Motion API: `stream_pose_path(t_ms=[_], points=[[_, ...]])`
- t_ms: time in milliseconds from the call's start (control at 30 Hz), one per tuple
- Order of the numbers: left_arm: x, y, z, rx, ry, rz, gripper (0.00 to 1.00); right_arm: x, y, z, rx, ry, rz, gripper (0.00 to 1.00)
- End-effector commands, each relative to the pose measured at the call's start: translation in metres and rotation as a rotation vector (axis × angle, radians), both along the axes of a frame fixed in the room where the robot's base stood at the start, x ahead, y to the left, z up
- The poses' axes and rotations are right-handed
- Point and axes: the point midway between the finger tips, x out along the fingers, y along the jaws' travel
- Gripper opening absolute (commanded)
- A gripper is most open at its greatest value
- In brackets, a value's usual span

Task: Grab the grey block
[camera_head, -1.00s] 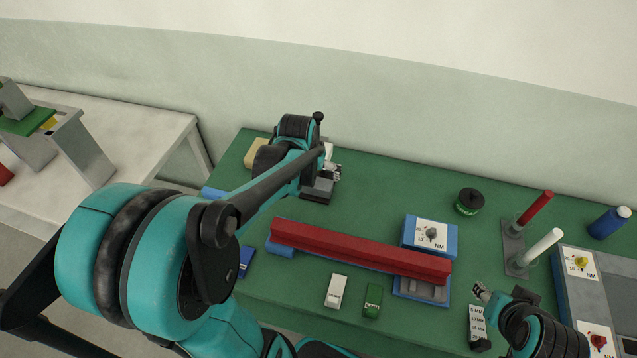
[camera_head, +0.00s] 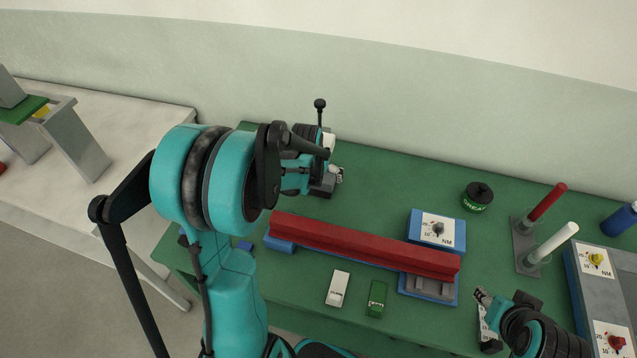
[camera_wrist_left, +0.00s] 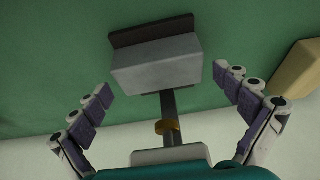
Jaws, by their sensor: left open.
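The grey block (camera_head: 324,187) lies near the back left of the green table, partly hidden by my left arm. In the left wrist view the grey block (camera_wrist_left: 157,65) has a pale face and a darker brown-grey part behind it. My left gripper (camera_head: 334,172) is at the block in the head view. In the left wrist view its open fingers (camera_wrist_left: 164,82) are spread on both sides, with the block ahead between and beyond the tips; I see no contact. My right gripper (camera_head: 482,296) is at the front right; its jaws are too small to judge.
A red bar (camera_head: 365,245) lies across blue supports. A beige block (camera_wrist_left: 297,70) lies right of the left gripper in the wrist view. A dark rod (camera_wrist_left: 168,105) with a brass ring shows between the fingers.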

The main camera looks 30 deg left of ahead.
Motion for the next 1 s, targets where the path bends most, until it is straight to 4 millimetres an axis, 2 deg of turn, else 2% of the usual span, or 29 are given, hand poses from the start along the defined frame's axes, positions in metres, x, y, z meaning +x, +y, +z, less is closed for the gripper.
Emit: stream_pose_path(t_ms=[200, 233, 433, 767, 1000], points=[[0.0003, 0.0, -0.0006, 0.0, 0.0, 0.0, 1.0, 0.0001, 0.0, 0.0004, 0.0, 0.0, 0.0, 0.41], [0.0003, 0.0, -0.0006, 0.0, 0.0, 0.0, 0.97, 0.0001, 0.0, 0.0004, 0.0, 0.0, 0.0, 0.41], [0.0002, 0.0, -0.0006, 0.0, 0.0, 0.0, 0.45, 0.0001, 0.0, 0.0003, 0.0, 0.0, 0.0, 0.41], [0.0005, 0.0, 0.0003, 0.0, 0.0, 0.0, 0.43, 0.0001, 0.0, 0.0008, 0.0, 0.0, 0.0, 0.41], [0.0025, -0.0007, 0.0084, 0.0, 0.0, -0.001, 0.43, 0.0001, 0.0, 0.0069, 0.0, 0.0, 0.0, 0.41]])
